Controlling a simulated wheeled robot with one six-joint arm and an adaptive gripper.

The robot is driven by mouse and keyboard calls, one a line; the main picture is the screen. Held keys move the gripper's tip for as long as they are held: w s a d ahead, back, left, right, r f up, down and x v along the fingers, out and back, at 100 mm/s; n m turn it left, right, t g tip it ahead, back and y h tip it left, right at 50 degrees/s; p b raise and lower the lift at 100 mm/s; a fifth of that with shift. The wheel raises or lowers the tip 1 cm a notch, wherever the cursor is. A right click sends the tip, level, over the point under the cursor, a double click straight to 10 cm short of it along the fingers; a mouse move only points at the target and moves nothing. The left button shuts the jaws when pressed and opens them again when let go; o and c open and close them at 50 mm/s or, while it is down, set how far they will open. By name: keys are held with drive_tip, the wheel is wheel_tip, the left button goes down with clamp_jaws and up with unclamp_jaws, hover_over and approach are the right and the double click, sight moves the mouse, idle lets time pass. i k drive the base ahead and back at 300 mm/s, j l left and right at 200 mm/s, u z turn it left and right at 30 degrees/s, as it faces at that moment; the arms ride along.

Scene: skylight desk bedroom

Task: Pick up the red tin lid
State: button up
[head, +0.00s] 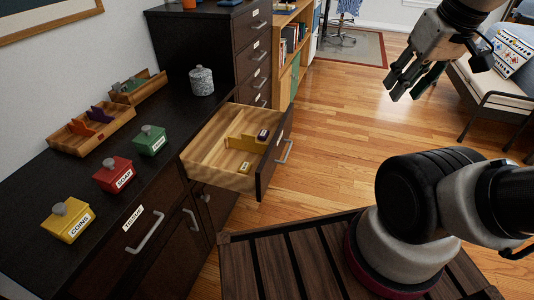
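The red tin (120,181) stands upright on the dark cabinet top at the left, with a label that seems to read SOAP. Its red lid (107,172) sits on top and carries a grey knob. My gripper (407,88) hangs in the air at the upper right, far from the tin and over the wooden floor. Its fingers are spread apart and nothing shows between them.
A yellow tin (66,226) labelled COINS and a green tin (152,144) flank the red one. Behind stand wooden trays (70,136) and a speckled grey jar (201,83). A wooden drawer (207,142) with dividers and small labelled items is pulled out to the right.

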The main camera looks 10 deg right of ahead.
sight(112, 168)
drive_tip(key=i+j, duration=0.2)
drive_tip(key=i, duration=0.25)
drive_tip(key=u, duration=1.45)
